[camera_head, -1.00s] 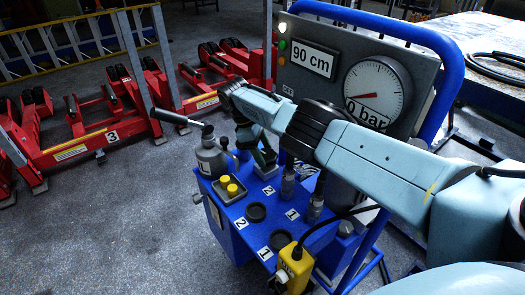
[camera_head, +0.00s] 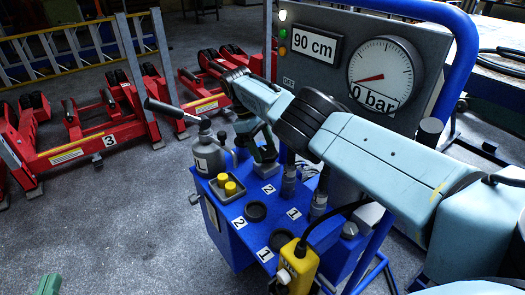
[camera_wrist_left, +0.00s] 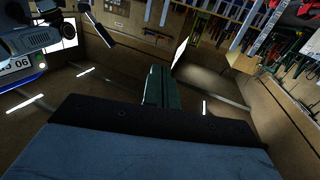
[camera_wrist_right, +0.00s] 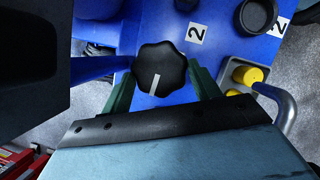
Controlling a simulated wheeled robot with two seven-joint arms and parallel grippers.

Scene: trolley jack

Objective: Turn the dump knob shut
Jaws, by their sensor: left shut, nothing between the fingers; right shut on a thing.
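The dump knob (camera_wrist_right: 160,70) is black and lobed, with a white pointer line, in the right wrist view. It sits over the blue top of the pump unit (camera_wrist_right: 236,48). My right gripper (camera_wrist_right: 161,88) is shut on it, with one green finger on each side. In the head view my right gripper (camera_head: 265,152) points down at the back of the blue unit, and I cannot make out the knob there. My left gripper (camera_wrist_left: 158,88) is shut and empty, its green fingers together. Its tip also shows at the lower left of the head view (camera_head: 47,284).
A grey hand pump with a lever (camera_head: 207,150) and a tray with yellow caps (camera_head: 226,186) stand close to the right gripper. The gauge (camera_head: 383,75) and the "90 cm" display (camera_head: 314,46) are behind. A yellow pendant (camera_head: 297,268) hangs in front. Red jacks (camera_head: 75,140) stand left.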

